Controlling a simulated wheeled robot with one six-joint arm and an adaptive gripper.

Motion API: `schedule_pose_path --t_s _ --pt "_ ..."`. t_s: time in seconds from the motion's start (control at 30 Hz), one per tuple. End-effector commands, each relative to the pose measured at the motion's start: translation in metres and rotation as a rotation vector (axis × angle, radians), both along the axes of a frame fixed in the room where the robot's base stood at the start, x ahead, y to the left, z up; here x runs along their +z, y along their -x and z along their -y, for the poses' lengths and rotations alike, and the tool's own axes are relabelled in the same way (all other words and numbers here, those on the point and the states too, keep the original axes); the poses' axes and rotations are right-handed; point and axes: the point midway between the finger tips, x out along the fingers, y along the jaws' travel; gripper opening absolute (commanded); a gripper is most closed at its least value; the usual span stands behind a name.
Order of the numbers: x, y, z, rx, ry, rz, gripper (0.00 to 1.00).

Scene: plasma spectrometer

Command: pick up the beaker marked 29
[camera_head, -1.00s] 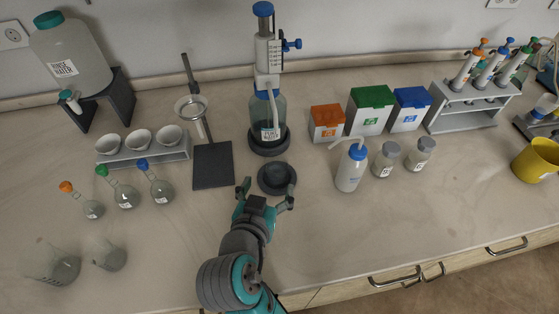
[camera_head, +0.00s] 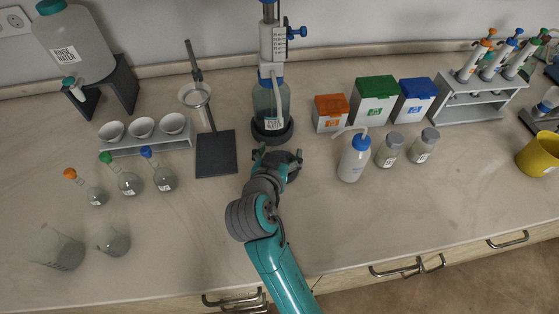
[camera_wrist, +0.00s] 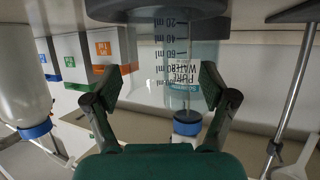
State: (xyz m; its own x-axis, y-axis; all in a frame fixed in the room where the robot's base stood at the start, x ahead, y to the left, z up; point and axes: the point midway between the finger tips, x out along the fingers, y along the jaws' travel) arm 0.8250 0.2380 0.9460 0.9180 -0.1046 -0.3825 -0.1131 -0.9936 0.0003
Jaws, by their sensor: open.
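Two clear glass beakers stand at the lower left in the head view, a larger one (camera_head: 57,249) and a smaller one (camera_head: 112,241). No 29 is readable on either. I cannot tell whether this glass is a separate beaker or the dispenser's bottle. The PURE WATER label (camera_wrist: 188,72) shows there too.
A dark stand with a ring (camera_head: 216,155) is left of my gripper. Coloured-stopper flasks (camera_head: 126,182) stand further left. A wash bottle (camera_head: 352,160) and two jars (camera_head: 389,151) are to the right. The front right of the counter is clear.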

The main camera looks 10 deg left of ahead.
Motion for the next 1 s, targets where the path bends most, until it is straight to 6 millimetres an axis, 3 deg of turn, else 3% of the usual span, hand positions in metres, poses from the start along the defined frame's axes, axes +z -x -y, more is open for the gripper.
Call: schedule_pose_path --t_s 0.17,0.4,0.5,0.77,1.0 --pt "0.0 0.0 0.0 0.001 0.0 0.0 0.81" --pt "0.0 0.0 0.0 0.001 0.0 0.0 0.21" --pt "0.0 0.0 0.0 0.001 0.0 0.0 0.1" --pt "0.005 0.0 -0.001 0.001 -0.001 0.002 0.1" --pt "0.043 0.0 -0.001 0.001 -0.004 0.005 0.1"
